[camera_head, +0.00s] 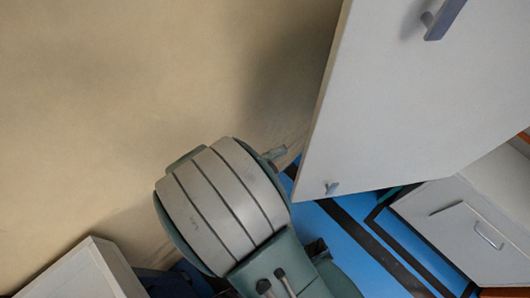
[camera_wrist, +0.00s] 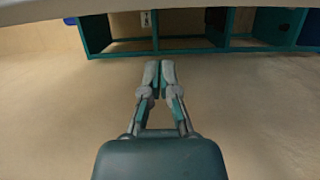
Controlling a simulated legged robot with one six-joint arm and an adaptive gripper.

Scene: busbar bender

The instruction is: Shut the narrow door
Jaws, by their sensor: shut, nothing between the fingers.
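A flat pale grey door (camera_head: 400,110), which I take to be the narrow door, fills the right part of the head view and stands at a slant. It has a blue-grey handle (camera_head: 443,18) near the top and a small fitting (camera_head: 332,188) near its lower corner. My gripper (camera_wrist: 160,66) shows in the wrist view with its two fingers together and nothing between them. A pale edge (camera_wrist: 60,9) crosses the top of the wrist view; I cannot tell whether it is the door. My arm covers the lower middle of the head view.
A teal frame with dark openings (camera_wrist: 190,42) stands beyond the fingers. A grey drawer front with a handle (camera_head: 470,235) is at lower right, beside a blue surface with black stripes (camera_head: 335,232). A white box-like corner (camera_head: 85,275) is at lower left. The tan floor (camera_head: 130,90) is clear.

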